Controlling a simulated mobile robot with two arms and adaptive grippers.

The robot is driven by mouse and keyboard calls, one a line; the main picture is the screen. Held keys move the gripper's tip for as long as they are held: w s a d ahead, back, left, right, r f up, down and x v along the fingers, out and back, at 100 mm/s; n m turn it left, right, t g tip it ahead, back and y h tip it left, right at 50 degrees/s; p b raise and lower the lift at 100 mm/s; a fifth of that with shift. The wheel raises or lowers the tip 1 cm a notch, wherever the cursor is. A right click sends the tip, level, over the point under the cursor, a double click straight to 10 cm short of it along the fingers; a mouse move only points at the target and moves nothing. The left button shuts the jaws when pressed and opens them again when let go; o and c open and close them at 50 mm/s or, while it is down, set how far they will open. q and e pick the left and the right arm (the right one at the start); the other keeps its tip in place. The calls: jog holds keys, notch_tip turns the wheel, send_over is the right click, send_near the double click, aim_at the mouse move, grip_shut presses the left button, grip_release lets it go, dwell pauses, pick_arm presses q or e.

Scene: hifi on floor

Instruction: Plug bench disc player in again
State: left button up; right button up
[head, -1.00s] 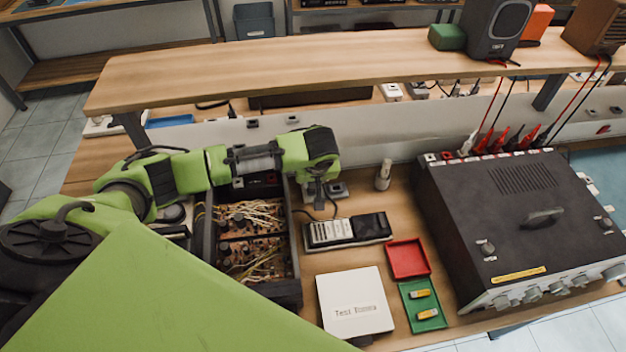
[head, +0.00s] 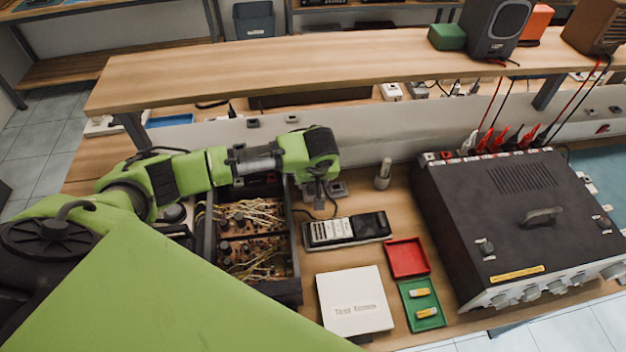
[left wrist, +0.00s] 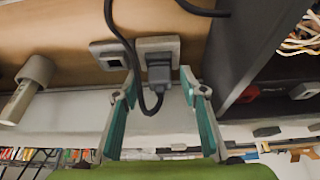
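A dark plug (left wrist: 158,74) with a black cord stands at a square grey socket (left wrist: 158,47) in the left wrist view. I cannot tell whether it is fully seated. A second socket (left wrist: 110,55) beside it is empty. My left gripper (left wrist: 161,95) is open, with its teal-lined fingers on either side of the plug and apparently apart from it. In the head view my left gripper (head: 318,192) hangs over the sockets (head: 337,188), hiding most of the plug. An open dark chassis with wires and boards (head: 297,240) stands left of it; I cannot tell if this is the disc player. My right gripper is not visible.
A handheld meter (head: 346,230), white box (head: 354,302), red tray (head: 407,258) and green tray with batteries (head: 421,305) lie nearby. A large dark bench unit (head: 520,215) stands at right. A small grey cylinder (head: 383,174) stands near the sockets. A raised shelf (head: 300,65) runs behind.

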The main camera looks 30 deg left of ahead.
pick_arm(q)
jog(key=w+a+p+v, duration=0.1)
jog(key=p+v, duration=0.5)
jog(key=v, duration=1)
jog(key=shift+w+r, duration=0.2)
jog(key=shift+r, duration=0.5)
jog(key=shift+d, duration=0.1)
